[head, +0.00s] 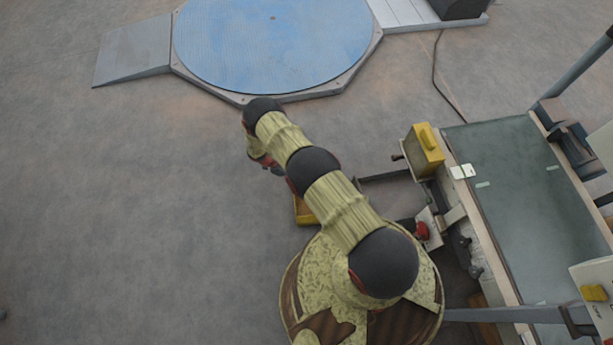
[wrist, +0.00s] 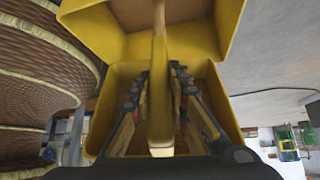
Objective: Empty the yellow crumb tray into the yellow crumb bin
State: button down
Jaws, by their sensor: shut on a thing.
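In the wrist view, my gripper (wrist: 158,92) is shut on a long yellow handle (wrist: 160,125), with one dark finger on each side. Two such openings show, one above the other; I cannot tell whether the upper one is part of the tray or a separate thing. A yellow open container with an orange-brown inside, likely the yellow crumb bin (head: 304,213), shows partly beneath my arm on the floor.
A yellow box (head: 426,150) sits at the left end of the grey-topped machine (head: 520,210) on the right. A blue round turntable (head: 272,40) with a ramp (head: 133,50) lies at the back.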

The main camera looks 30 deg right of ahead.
jog(key=a+g+h, duration=0.1)
jog(key=w+f+g+h, duration=0.1)
jog(key=h, duration=0.1)
jog(key=shift+w+a+f, duration=0.1)
jog(key=shift+a, duration=0.25)
jog(key=shift+h, duration=0.3)
dwell(0.6)
notch_tip(320, 180, up, 3)
jog(key=t+y+p, duration=0.2)
jog(key=y+p, duration=0.1)
jog(key=p, duration=0.8)
jog(key=shift+y, duration=0.4)
jog(key=shift+r+t+y+p, duration=0.2)
jog(key=shift+t+y+p, duration=0.15)
jog(key=shift+p, duration=0.4)
jog(key=shift+f, duration=0.15)
